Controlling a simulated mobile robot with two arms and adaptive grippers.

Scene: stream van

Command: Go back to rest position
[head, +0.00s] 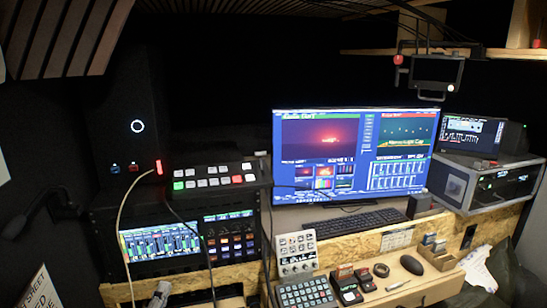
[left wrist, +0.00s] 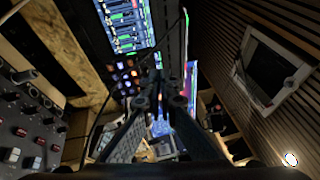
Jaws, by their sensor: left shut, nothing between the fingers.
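My left gripper (head: 70,206) shows as a dark, dim shape at the left edge of the head view, to the left of the rack with the lit screens. Its details are hard to make out against the black wall. In the left wrist view its dark fingers (left wrist: 165,85) are closed together with nothing between them. They stand clear of the equipment. My right gripper is not in the head view.
A mixer screen (head: 160,244) and a button switcher (head: 212,181) are right of my left gripper. A large monitor (head: 352,150) and keyboard (head: 360,221) stand mid-desk. Cables hang before the rack. In the left wrist view, a knob panel (left wrist: 30,125) is at left.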

